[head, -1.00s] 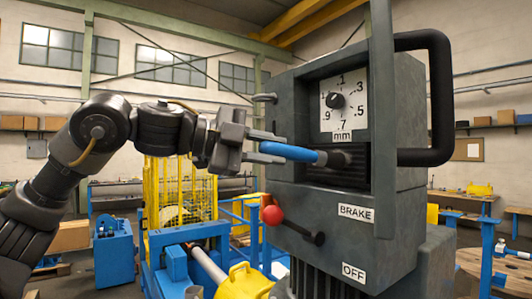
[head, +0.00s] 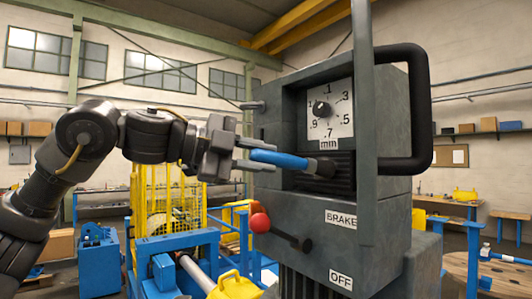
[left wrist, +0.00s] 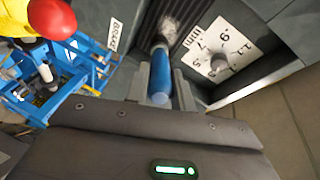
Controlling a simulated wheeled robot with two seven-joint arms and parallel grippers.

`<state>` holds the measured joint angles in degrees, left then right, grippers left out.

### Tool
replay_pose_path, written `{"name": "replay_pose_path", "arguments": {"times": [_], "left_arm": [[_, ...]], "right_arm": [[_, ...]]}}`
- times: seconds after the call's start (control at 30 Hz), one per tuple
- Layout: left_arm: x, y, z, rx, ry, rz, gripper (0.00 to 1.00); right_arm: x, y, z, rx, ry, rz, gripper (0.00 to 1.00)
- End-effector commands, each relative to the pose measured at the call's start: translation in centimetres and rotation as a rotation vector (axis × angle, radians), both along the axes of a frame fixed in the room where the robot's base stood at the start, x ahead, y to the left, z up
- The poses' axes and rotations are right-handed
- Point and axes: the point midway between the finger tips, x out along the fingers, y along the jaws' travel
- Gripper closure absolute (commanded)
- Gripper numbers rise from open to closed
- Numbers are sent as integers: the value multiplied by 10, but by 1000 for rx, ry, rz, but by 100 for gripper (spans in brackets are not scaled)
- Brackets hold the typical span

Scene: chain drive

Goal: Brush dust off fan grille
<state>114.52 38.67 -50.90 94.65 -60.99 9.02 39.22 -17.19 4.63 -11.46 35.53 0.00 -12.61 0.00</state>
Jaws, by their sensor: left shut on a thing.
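My left gripper (head: 249,155) is shut on the blue handle of a brush (head: 282,160). The brush's dark bristle end lies at the black slatted fan grille (head: 341,171), in the recess below the mm dial. In the left wrist view the blue brush (left wrist: 160,75) sticks out from between my fingers (left wrist: 160,92), its bristle end at the grille (left wrist: 200,12). A greyish patch of dust (left wrist: 169,27) shows on the grille just past the brush tip. Whether the bristles press on the slats is hard to tell. My right gripper is not in view.
The grey machine housing carries the mm dial (head: 328,110), a red-knobbed brake lever (head: 260,223) below the brush, and a thick black handle (head: 424,100) at right. A grey upright bar (head: 366,110) stands before the recess. Blue and yellow equipment (head: 175,250) stands lower left.

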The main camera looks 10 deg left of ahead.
Motion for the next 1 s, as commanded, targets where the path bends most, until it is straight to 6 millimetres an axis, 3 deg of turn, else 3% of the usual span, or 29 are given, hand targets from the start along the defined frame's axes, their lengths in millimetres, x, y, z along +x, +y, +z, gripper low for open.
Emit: {"name": "replay_pose_path", "arguments": {"times": [0.73, 1.0], "left_arm": [[29, 36, 1, -1, 1, 2, 99], [31, 39, 0, -1, 0, 0, 99]], "right_arm": [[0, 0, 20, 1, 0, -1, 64], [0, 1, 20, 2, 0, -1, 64]]}}
